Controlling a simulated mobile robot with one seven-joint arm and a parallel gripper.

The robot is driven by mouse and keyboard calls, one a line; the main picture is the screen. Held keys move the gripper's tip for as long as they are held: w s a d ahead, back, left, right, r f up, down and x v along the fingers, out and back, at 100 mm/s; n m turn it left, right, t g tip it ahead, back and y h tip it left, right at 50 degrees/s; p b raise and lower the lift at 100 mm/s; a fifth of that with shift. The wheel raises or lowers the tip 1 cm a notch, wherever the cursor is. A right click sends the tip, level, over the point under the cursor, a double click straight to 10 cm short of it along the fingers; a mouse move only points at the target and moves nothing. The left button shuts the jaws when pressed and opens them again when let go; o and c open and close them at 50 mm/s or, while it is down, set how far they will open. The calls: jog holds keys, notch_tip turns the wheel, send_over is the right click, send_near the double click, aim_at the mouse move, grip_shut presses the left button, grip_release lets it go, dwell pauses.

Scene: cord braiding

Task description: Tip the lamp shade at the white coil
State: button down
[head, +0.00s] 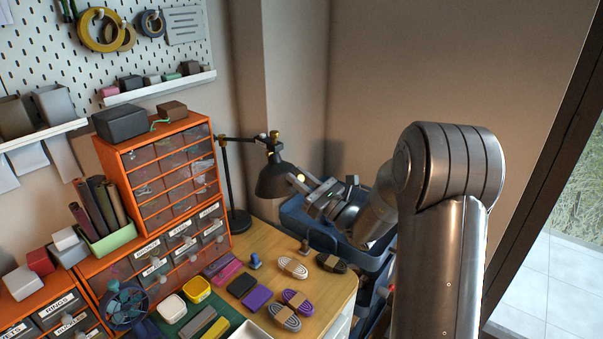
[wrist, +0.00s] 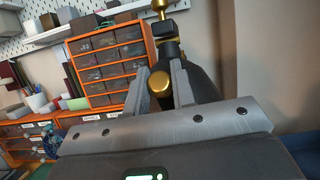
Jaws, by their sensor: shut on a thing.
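The black desk lamp has a dark cone shade (head: 271,181) on a jointed arm above the table's back edge. My gripper (head: 297,187) comes in from the right and is shut on the shade. In the wrist view, my gripper (wrist: 160,72) has its fingers around a brass part, with the dark shade (wrist: 203,82) behind the right finger. The white coil (head: 293,267) lies on the table below and slightly right of the shade.
A black coil (head: 331,263), a purple coil (head: 297,299) and a grey coil (head: 285,317) lie near the white one. An orange drawer cabinet (head: 170,180) stands left of the lamp. A blue crate (head: 338,238) stands behind the table's right end, under my arm.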

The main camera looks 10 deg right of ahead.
jog(key=shift+w+a+f+t+y, duration=0.15)
jog(key=shift+f+t+y, duration=0.25)
jog(key=shift+f, duration=0.15)
jog(key=c, duration=1.3)
grip_release()
jog(key=v, duration=1)
jog(key=shift+s+d+f, duration=0.15)
jog(key=shift+s+d, duration=0.05)
jog(key=shift+d, duration=0.1)
